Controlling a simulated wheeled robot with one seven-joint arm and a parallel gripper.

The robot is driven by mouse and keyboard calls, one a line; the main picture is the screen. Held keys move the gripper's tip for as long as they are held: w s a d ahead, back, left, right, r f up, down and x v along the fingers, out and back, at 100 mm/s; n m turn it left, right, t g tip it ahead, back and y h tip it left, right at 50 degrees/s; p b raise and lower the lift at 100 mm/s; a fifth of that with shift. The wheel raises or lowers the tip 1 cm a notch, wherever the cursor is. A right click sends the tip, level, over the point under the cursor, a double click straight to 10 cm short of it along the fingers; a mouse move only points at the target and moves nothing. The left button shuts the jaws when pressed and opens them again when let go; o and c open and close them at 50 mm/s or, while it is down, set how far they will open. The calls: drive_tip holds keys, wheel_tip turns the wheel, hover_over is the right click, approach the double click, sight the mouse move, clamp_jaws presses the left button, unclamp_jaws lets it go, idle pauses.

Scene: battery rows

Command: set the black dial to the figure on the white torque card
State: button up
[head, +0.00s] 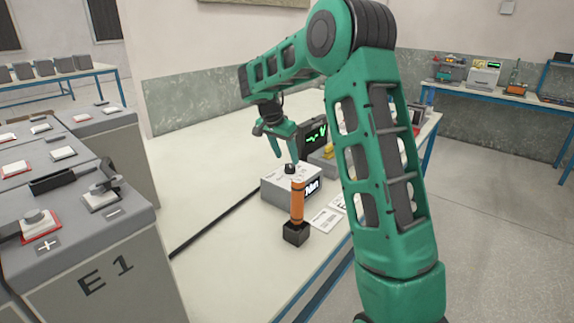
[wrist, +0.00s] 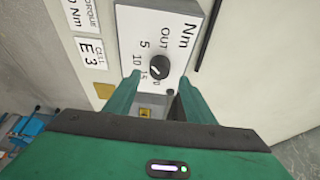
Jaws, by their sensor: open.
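The black dial (wrist: 158,66) sits on a pale grey box (wrist: 185,20) marked Nm, OUT, 5, 10, 15 and a partly hidden figure ending in 0. A light mark on the dial seems to face 15, but it is small. In the head view the dial (head: 289,168) stands on top of the box (head: 275,186). My gripper (wrist: 159,77) is open, its fingers on either side of the dial; I cannot tell whether they touch it. The white torque card (wrist: 79,14) is cut off by the wrist view's edge; it reads "0 Nm", its first digit unclear.
A white card reading CELL E 3 (wrist: 92,53) lies beside the torque card. An orange tool (head: 297,203) stands upright in a black holder (head: 296,234) before the box. A dark screen (head: 314,133) stands behind. Grey battery cells (head: 90,262) fill the left. The white tabletop (head: 200,190) has free room.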

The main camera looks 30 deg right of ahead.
sight(289, 165)
drive_tip(key=shift+x, duration=2.15)
drive_tip(key=c, duration=1)
